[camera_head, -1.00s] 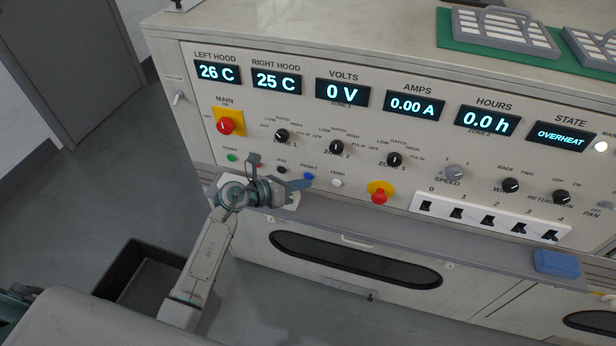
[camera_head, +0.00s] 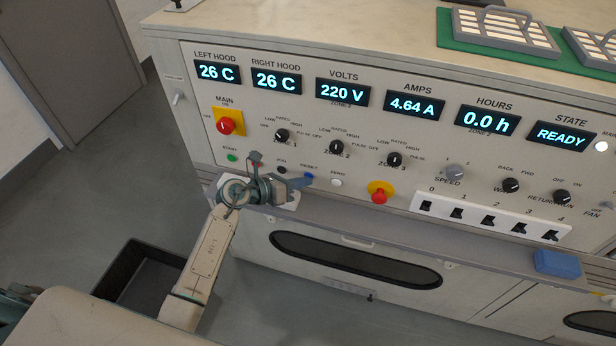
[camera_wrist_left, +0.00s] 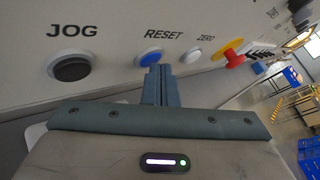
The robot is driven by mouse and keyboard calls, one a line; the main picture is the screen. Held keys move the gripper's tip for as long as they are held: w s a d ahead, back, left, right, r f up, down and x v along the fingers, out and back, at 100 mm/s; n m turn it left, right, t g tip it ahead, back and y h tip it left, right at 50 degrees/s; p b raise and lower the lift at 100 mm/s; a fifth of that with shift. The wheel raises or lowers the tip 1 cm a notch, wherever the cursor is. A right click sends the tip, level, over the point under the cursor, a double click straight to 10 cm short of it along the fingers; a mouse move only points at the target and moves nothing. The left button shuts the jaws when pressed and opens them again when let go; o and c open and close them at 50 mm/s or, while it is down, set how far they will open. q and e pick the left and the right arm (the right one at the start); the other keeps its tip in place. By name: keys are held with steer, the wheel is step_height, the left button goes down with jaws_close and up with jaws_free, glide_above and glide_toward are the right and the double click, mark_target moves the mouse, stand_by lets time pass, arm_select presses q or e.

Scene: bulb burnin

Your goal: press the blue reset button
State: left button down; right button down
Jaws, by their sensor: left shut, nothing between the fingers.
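The blue reset button (camera_wrist_left: 149,57) sits on the panel under the word RESET in the left wrist view. In the head view the reset button (camera_head: 309,176) shows just beyond the fingertips. My left gripper (camera_head: 304,181) is shut and empty, with its fingertips (camera_wrist_left: 158,70) at the button's lower edge; I cannot tell whether they touch it. The STATE display (camera_head: 562,135) reads READY. The volts display (camera_head: 343,91) reads 220 V and the amps display (camera_head: 414,104) reads 4.64 A. My right gripper is not in view.
A black JOG button (camera_wrist_left: 72,68) is left of the reset button, and a white ZERO button (camera_wrist_left: 191,56) is right of it. A red emergency knob (camera_head: 379,196) on yellow stands further right. A grey ledge (camera_head: 350,225) runs below the panel.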

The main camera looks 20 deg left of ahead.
arm_select(q)
steer(key=shift+s+p, duration=0.35)
steer(key=shift+s, duration=0.5)
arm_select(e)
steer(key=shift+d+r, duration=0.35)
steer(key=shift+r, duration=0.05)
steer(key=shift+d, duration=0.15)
arm_select(q)
steer(key=shift+s, duration=0.1)
steer(key=s+p, duration=0.1)
steer(key=s, duration=0.2)
steer(key=shift+s+a, duration=0.1)
steer(key=shift+s, duration=0.05)
steer(key=shift+s+p, duration=0.35)
steer(key=shift+s, duration=0.35)
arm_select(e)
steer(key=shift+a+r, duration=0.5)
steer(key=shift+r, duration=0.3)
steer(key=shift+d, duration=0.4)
